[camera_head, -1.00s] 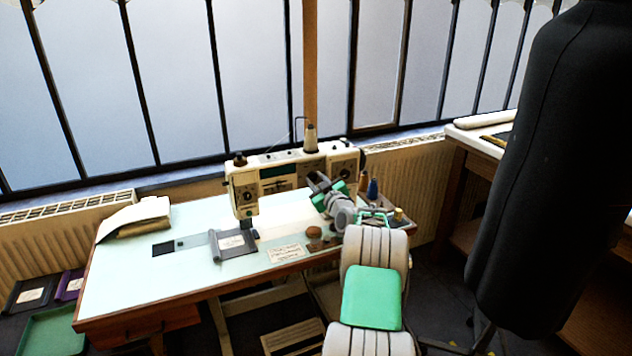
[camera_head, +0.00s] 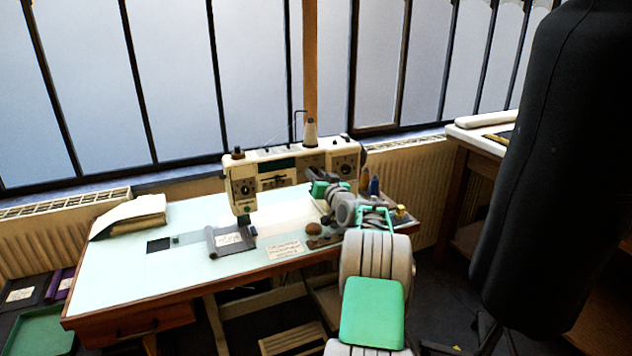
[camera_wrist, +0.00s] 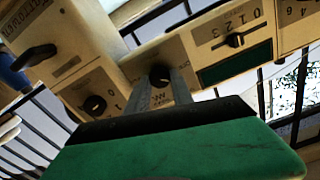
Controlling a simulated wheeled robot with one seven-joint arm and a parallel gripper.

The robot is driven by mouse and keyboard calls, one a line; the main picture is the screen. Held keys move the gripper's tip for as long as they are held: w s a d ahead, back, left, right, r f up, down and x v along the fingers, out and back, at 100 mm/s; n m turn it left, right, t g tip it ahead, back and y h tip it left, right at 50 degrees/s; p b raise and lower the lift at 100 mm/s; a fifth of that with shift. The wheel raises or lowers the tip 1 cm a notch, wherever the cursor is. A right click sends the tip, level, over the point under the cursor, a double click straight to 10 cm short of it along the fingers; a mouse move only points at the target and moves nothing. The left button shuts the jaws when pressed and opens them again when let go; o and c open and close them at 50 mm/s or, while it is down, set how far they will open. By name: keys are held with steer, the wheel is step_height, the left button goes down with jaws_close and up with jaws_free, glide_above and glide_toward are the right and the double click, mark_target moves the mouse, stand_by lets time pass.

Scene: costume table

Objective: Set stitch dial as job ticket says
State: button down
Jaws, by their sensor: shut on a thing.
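The cream sewing machine (camera_head: 285,163) stands at the back of the table. In the wrist view, a dark round dial (camera_wrist: 160,74) sits on its front panel above a zigzag mark. My gripper (camera_wrist: 160,88) has its two grey fingers at either side of this dial and is shut on it. The dial's exact setting is hard to read. In the head view, my gripper (camera_head: 313,178) touches the machine's front, right of centre, and covers the dial.
Other controls sit close by: a knob (camera_wrist: 95,106), a slider (camera_wrist: 235,41) and a lever (camera_wrist: 35,56). Thread spools (camera_head: 374,186) and a brown pincushion (camera_head: 313,228) stand near my arm. A folded cloth (camera_head: 130,215) lies at left. A black dress form (camera_head: 545,170) stands at right.

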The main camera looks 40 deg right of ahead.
steer(key=shift+m+b, duration=0.4)
steer(key=shift+m, duration=1.9)
steer(key=c, duration=1.1)
jaws_free()
steer(key=shift+d, duration=0.1)
steer(key=v, duration=0.7)
steer(key=shift+s, duration=0.4)
